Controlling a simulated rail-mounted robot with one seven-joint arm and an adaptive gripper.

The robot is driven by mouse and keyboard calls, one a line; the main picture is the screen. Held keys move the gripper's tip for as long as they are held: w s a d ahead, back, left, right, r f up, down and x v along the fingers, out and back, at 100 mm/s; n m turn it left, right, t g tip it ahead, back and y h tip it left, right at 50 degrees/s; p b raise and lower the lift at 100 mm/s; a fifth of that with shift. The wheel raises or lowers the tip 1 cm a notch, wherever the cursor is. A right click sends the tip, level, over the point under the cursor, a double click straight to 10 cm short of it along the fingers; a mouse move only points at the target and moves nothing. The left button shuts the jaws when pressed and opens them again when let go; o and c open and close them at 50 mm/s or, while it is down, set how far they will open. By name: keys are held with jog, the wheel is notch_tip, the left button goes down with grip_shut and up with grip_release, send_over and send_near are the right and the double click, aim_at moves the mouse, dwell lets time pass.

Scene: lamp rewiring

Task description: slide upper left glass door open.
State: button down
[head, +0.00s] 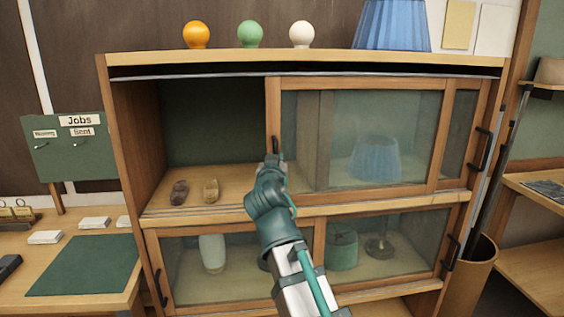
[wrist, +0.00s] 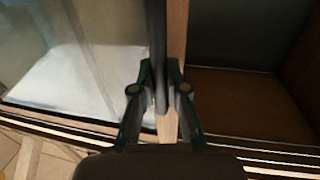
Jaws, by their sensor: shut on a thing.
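The upper left glass door (head: 355,84) has a wooden frame and stands in the middle and right of the cabinet's upper level, overlapping the upper right door (head: 462,125). The left part of that level is open. My gripper (head: 273,160) is at the left stile of this door, shut on its dark upright handle. In the wrist view, the fingers of my gripper (wrist: 160,68) are on either side of the black handle (wrist: 158,35), with the door's glass (wrist: 85,60) on the left and the open compartment on the right. My gripper hides the handle's lower part.
Two small brown objects (head: 195,190) lie on the open shelf. A blue lampshade (head: 375,160) shows behind the glass. Colored bulbs (head: 250,34) and a blue shade (head: 393,25) stand on top. A bin (head: 470,282) with long rods stands at right; a desk (head: 125,255) is at left.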

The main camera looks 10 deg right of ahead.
jog(key=shift+d, duration=0.3)
jog(key=c, duration=1.2)
grip_release()
jog(key=shift+s, duration=0.15)
jog(key=v, duration=0.7)
jog(key=shift+s, duration=0.15)
